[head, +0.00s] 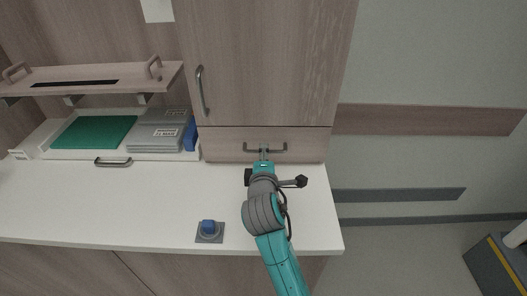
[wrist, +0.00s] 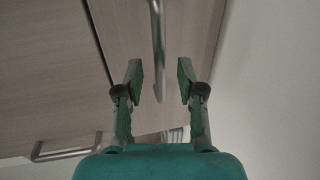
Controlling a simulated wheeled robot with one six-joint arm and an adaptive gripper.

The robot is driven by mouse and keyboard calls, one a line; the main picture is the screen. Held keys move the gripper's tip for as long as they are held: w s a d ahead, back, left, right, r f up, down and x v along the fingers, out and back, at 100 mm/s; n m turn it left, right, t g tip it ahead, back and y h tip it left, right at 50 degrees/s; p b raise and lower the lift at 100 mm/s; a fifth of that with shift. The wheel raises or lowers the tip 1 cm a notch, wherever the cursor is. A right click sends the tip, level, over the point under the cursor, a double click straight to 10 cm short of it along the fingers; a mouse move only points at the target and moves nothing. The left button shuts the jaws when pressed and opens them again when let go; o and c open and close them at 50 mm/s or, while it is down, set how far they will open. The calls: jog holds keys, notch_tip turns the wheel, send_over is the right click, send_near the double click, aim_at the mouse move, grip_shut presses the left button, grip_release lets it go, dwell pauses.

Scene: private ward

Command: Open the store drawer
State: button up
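The wood-fronted drawer (head: 226,146) below the tall cabinet door looks closed, its front level with the door. Its grey bar handle (head: 281,149) runs sideways in the head view. My gripper (head: 264,153) is at the handle's middle and hides a little of it. In the wrist view my gripper (wrist: 160,75) is open, its two green fingers apart. The drawer handle (wrist: 157,40) shows as an upright bar between the fingers, with a gap on both sides. No finger visibly touches it; how deep the bar lies between them I cannot tell.
The tall door has an upright handle (head: 201,91), also in the wrist view (wrist: 65,151). A white tray with its own handle (head: 113,162) holds a green folder (head: 95,132) and grey boxes. A blue-knobbed device (head: 208,230) sits on the white counter (head: 120,205).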

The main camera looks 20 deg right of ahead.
jog(key=shift+x, duration=1.35)
grip_shut()
